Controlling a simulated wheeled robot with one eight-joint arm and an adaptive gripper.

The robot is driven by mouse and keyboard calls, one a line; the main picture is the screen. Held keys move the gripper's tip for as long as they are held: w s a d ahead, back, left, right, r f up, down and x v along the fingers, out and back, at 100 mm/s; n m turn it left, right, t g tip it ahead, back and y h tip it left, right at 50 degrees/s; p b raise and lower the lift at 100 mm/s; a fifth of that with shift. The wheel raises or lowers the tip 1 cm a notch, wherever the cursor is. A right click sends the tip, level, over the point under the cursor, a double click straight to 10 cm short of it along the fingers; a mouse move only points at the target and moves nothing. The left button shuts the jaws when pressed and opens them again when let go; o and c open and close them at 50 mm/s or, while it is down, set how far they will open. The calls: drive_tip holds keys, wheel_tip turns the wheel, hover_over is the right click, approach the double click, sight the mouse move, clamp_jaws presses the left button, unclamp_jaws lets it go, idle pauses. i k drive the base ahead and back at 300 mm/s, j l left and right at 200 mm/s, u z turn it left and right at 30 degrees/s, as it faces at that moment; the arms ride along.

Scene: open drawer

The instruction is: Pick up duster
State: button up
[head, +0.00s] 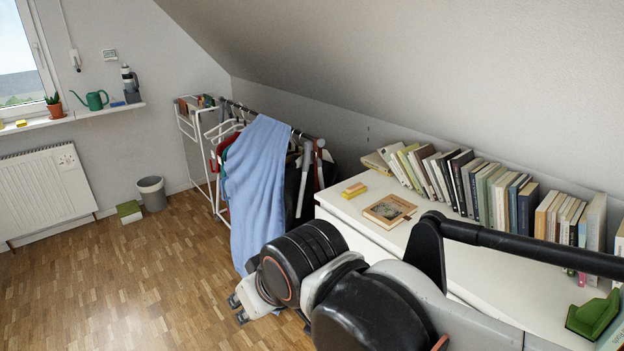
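No object is clearly recognisable as a duster. A small yellow and orange block (354,190), too small to identify for certain, lies on the left end of the white cabinet top (462,262), left of a flat book. My gripper (240,304) is low at the lower middle, above or in front of the wood floor and below the blue cloth. It is left of the cabinet and apart from the block. Its fingers are small and partly hidden by my arm, so I cannot tell whether they are open or shut.
A row of books (480,190) lines the cabinet's back, and a flat book (389,210) lies near its front. A green object (594,315) sits at the right. A clothes rack with a blue cloth (256,180) stands left of the cabinet.

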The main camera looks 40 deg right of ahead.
sight(355, 190)
drive_tip(key=i+z, duration=0.35)
drive_tip(key=i+j+z, duration=0.2)
drive_tip(key=i+z, duration=0.15)
drive_tip(key=i+j+z, duration=0.45)
drive_tip(key=z, duration=0.3)
drive_tip(key=i+j+z, duration=0.2)
drive_tip(key=z, duration=0.25)
drive_tip(key=i+j+z, duration=0.1)
drive_tip(key=j+z, duration=0.55)
drive_tip(key=z, duration=0.2)
drive_tip(key=i+j+z, duration=0.1)
drive_tip(key=j+z, duration=0.35)
drive_tip(key=k+j+z, duration=0.1)
drive_tip(key=j+z, duration=0.25)
drive_tip(key=j, duration=0.1)
